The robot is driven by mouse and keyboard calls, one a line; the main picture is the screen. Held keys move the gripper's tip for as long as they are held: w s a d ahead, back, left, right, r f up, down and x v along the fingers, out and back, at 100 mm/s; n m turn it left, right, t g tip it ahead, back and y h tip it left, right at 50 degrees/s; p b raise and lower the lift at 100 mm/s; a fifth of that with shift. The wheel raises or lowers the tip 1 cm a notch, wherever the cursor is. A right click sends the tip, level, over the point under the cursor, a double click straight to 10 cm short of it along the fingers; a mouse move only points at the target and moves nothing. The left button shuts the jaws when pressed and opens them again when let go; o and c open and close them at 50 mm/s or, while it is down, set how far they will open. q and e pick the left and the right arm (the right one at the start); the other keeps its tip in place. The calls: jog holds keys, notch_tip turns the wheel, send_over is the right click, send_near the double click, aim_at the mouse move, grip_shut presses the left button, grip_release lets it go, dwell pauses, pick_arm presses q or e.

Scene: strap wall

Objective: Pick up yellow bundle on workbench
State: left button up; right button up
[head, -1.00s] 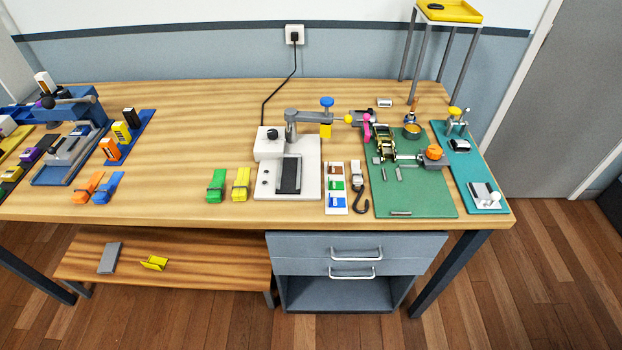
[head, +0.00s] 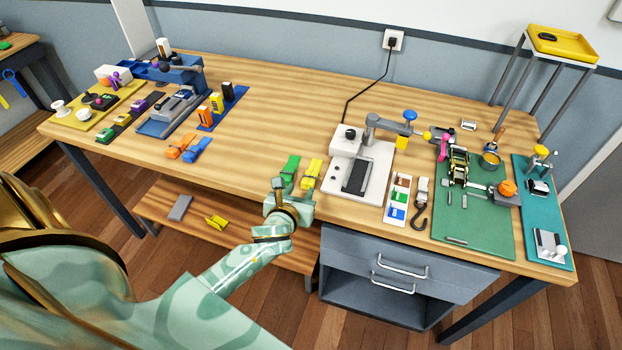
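The yellow bundle (head: 313,171) lies on the workbench (head: 250,115) near its front edge, between the green bundle and the white press. My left gripper (head: 291,186) comes in from the lower left at the bench's front edge. Its fingers look apart with nothing between them. It is just in front of the green bundle (head: 291,166) and a little left of the yellow one; whether it touches either is not clear. My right gripper is out of view.
The white press (head: 375,160) stands close on the right, with a card of coloured pieces (head: 397,200) beside it. Orange (head: 182,147) and blue (head: 198,149) bundles lie to the left. Another yellow piece (head: 216,222) is on the lower shelf. The bench behind the bundles is clear.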

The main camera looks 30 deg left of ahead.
aim_at(309, 177)
pick_arm(q)
jog(key=b+x, duration=0.1)
jog(key=x, duration=0.4)
jog(key=shift+f, duration=0.1)
jog(key=b+x, duration=0.2)
jog(key=x, duration=0.2)
jog(key=shift+w+f, duration=0.25)
jog(key=shift+w, duration=0.25)
jog(key=shift+s+r, duration=0.1)
jog(key=c, duration=0.6)
